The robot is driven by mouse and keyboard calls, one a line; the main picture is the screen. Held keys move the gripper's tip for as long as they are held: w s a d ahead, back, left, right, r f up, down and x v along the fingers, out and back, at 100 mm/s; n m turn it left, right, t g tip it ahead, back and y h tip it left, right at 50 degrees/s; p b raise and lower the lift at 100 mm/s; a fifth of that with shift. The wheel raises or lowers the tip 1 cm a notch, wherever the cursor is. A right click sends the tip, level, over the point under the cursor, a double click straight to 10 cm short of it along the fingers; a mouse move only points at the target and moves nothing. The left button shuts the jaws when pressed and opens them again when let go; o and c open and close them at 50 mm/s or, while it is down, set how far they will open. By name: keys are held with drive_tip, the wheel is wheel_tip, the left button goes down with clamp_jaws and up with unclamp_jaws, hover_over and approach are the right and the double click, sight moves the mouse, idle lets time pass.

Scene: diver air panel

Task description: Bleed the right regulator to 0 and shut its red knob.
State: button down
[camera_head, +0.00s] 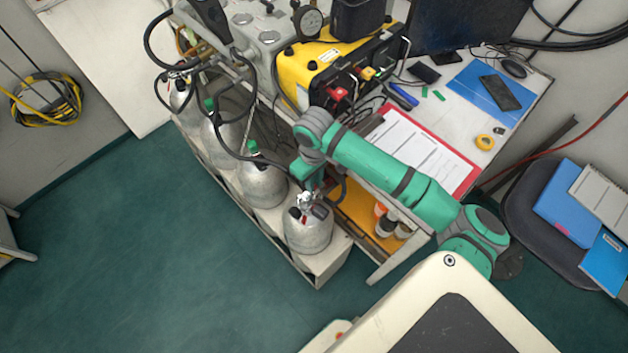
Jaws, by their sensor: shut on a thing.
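The rightmost silver cylinder (308,236) stands at the near end of the row, with the right regulator (297,212) on its top. The fingers and wrist hide most of the regulator. Which part lies between the fingers is too small to tell. The gauge reading cannot be seen.
Several more cylinders (262,184) with hoses stand in the rack to the left. A yellow-and-black unit (315,72) and a red-edged clipboard (425,145) are on the bench above. Orange and white containers (385,225) sit on the shelf. The green floor at left is clear.

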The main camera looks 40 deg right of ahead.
idle(0.3)
drive_tip(key=c, duration=1.7)
unclamp_jaws()
drive_tip(key=shift+o, duration=0.2)
drive_tip(key=shift+r, duration=0.1)
wheel_tip(320, 180, up, 11)
drive_tip(key=shift+f, duration=0.2)
